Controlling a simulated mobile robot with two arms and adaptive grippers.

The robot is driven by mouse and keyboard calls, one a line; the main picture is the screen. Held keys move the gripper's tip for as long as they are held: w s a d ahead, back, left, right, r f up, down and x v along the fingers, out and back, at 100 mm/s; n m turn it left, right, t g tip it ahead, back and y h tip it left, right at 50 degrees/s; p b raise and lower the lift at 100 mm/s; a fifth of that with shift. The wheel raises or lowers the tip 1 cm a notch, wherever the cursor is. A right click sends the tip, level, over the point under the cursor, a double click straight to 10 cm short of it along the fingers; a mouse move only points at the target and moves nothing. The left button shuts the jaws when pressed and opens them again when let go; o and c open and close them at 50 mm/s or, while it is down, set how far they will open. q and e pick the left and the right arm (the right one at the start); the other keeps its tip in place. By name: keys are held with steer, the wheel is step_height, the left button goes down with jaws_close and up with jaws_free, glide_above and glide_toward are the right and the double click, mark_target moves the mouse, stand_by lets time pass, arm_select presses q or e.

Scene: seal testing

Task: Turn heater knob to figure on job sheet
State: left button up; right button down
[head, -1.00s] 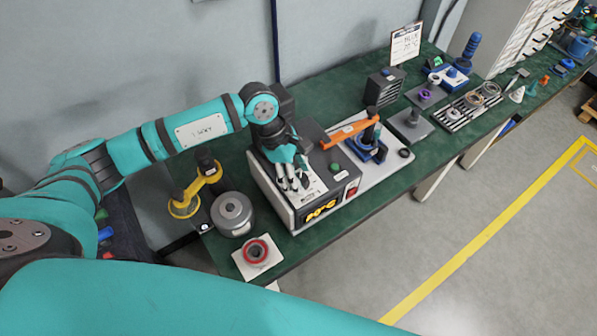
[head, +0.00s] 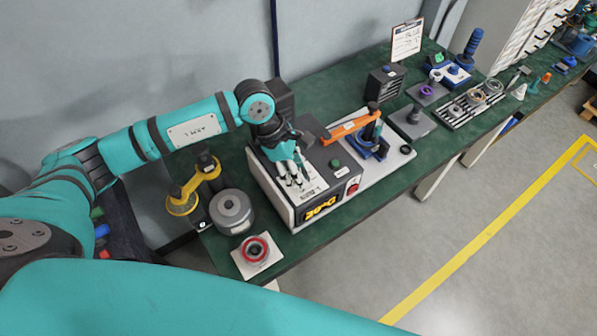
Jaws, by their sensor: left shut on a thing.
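The display's characters are blurred, and I cannot read the figure surely. My left gripper (head: 294,180) points down onto the heater's top panel and is shut on the heater knob, which its fingers hide. The job sheet (head: 406,41) is on a clipboard at the back of the bench. It bears a short word and a figure that looks like 70 °C. My right gripper is out of view.
A green button (head: 335,163) and a red switch (head: 353,188) sit near the gripper. An orange lever (head: 350,127) reaches close on the right.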

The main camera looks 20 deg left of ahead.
arm_select(q)
steer(key=n+b, duration=0.2)
steer(key=n+t+b, duration=0.1)
steer(key=n+b, duration=0.1)
steer(key=shift+s+f+n+t+y, duration=0.1)
steer(key=shift+f+n+t+y, duration=0.05)
steer(key=shift+n+t+y, duration=0.15)
steer(key=shift+r+n+t+b, duration=0.2)
steer(key=shift+n+t+b, duration=0.1)
steer(key=shift+n+b, duration=0.55)
steer(key=o, duration=1.1)
steer(key=shift+o, duration=0.2)
steer(key=v, duration=1.2)
steer(key=shift+d, duration=0.2)
steer(key=shift+s, duration=0.1)
